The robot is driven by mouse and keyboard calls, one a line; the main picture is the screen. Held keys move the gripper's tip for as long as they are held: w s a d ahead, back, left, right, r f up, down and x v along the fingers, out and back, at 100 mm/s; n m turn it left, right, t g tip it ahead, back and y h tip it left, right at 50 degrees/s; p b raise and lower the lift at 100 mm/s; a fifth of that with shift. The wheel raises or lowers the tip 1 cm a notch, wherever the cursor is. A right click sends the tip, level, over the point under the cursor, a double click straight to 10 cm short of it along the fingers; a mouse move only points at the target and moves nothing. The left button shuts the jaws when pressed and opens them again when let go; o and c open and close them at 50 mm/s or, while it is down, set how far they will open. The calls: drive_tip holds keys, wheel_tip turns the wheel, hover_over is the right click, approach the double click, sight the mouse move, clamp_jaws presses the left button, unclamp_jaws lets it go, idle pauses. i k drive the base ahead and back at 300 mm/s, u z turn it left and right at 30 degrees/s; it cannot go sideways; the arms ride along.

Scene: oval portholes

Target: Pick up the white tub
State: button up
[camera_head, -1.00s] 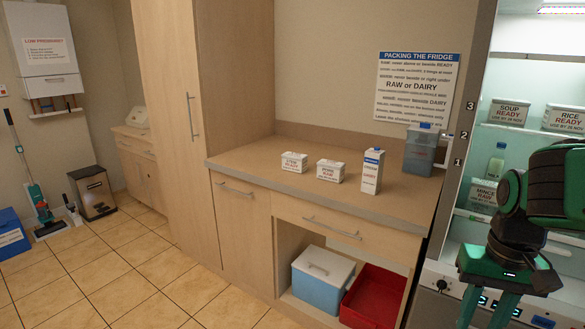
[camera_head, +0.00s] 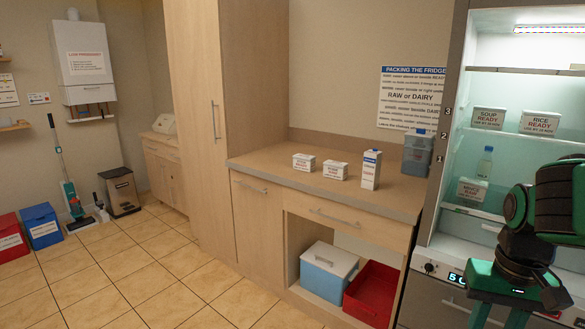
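Two small white tubs with printed labels stand on the wooden counter (camera_head: 268,160): the left tub (camera_head: 304,163) and the right tub (camera_head: 335,171). Other white tubs stand in the fridge: one marked SOUP READY (camera_head: 488,118), one marked RICE READY (camera_head: 540,123) and one lower down (camera_head: 471,191). I cannot tell which one the task means. My gripper (camera_head: 497,313) hangs at the lower right, in front of the fridge and well away from the counter tubs. Its green fingers look apart and empty; their tips are cut off by the bottom edge.
A tall white-and-blue carton (camera_head: 370,169) stands right of the tubs, with a blue-grey container (camera_head: 417,153) behind it. A blue cooler (camera_head: 326,272) and a red bin (camera_head: 370,292) fill the open bay below.

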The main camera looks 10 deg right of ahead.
sight(305, 163)
drive_tip(key=u, duration=0.55)
drive_tip(key=i, duration=1.05)
drive_tip(key=u, duration=0.65)
drive_tip(key=i, duration=1.15)
drive_tip(key=z, duration=0.4)
drive_tip(key=i, duration=1.05)
drive_tip(key=z, duration=0.95)
drive_tip(key=i, duration=0.6)
drive_tip(key=z, duration=0.4)
